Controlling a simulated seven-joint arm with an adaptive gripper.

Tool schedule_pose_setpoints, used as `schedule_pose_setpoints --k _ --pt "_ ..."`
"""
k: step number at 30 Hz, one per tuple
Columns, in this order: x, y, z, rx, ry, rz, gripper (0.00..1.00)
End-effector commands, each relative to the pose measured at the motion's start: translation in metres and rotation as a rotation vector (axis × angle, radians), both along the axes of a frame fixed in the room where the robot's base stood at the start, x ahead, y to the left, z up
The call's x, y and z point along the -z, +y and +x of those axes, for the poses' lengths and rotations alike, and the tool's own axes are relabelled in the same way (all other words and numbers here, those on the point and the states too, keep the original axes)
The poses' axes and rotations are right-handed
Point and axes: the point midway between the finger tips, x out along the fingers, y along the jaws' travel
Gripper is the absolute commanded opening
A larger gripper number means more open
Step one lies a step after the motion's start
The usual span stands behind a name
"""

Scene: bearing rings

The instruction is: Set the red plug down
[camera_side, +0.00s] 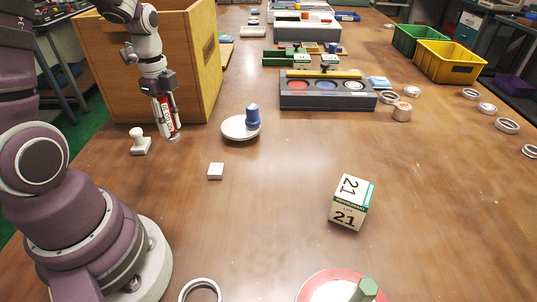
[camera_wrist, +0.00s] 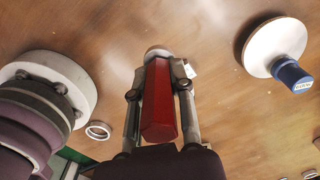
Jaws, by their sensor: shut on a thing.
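The red plug is a long red hexagonal bar that fills the space between the fingers in the wrist view (camera_wrist: 158,105); part of it also shows in the side view (camera_side: 166,112). My gripper (camera_side: 167,118) is shut on it, one finger along each side. A pale round end (camera_wrist: 156,52) shows at the plug's far end. The plug points down, slightly tilted, close over the table (camera_side: 270,190) in front of the wooden box. I cannot tell whether its lower end touches the table.
A white knobbed piece (camera_side: 140,143) stands just left of my gripper. A blue plug (camera_side: 253,116) on a white disc (camera_side: 236,133) is to the right, and a small white block (camera_side: 216,171) lies nearer. The wooden box (camera_side: 190,60) rises behind.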

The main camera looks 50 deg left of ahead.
Motion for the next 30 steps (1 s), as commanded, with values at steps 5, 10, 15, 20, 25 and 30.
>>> schedule_pose_setpoints --k 5,10,15,20,25,30 --pt "0.015 0.011 -0.022 -0.122 0.003 -0.005 0.00" --pt "0.047 0.011 -0.023 -0.124 0.004 -0.005 0.00" --pt "0.078 0.011 -0.022 -0.121 0.003 -0.003 0.00" --pt "0.083 0.011 -0.021 -0.120 -0.003 -0.001 0.00" --pt "0.084 0.011 -0.021 -0.120 -0.002 -0.001 0.00" --pt "0.085 0.011 -0.021 -0.120 -0.002 -0.001 0.33"
